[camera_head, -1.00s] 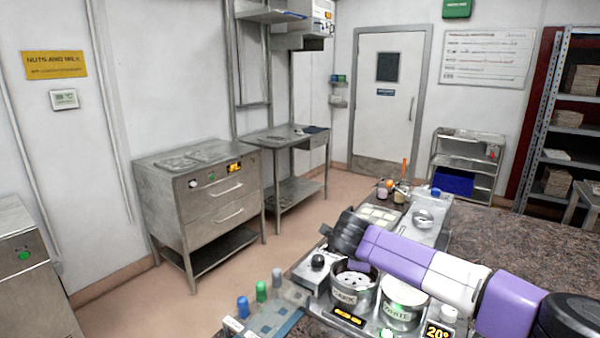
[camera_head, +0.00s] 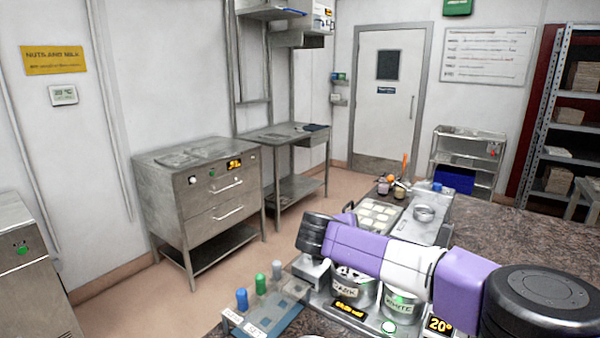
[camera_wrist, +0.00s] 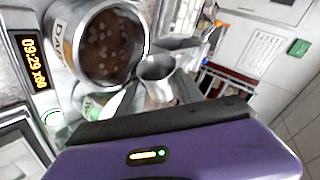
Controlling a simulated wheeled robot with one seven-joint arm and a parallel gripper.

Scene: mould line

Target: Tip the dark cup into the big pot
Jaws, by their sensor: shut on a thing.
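The big pot (camera_wrist: 100,45), a round metal pot marked DARK, fills the upper left of the wrist view, with brown discs inside. In the head view the pot (camera_head: 352,292) is partly hidden behind my arm. My gripper (camera_head: 312,268) is at the left side of the pot in the head view. In the wrist view a small metal cup (camera_wrist: 157,82) sits at my jaws, beside the pot in the picture. Its mouth looks grey inside; I cannot make out any contents.
A second pot (camera_head: 398,302) marked WHITE stands right of the dark one. A tray with blue, green and grey-topped items (camera_head: 262,312) is at front left.

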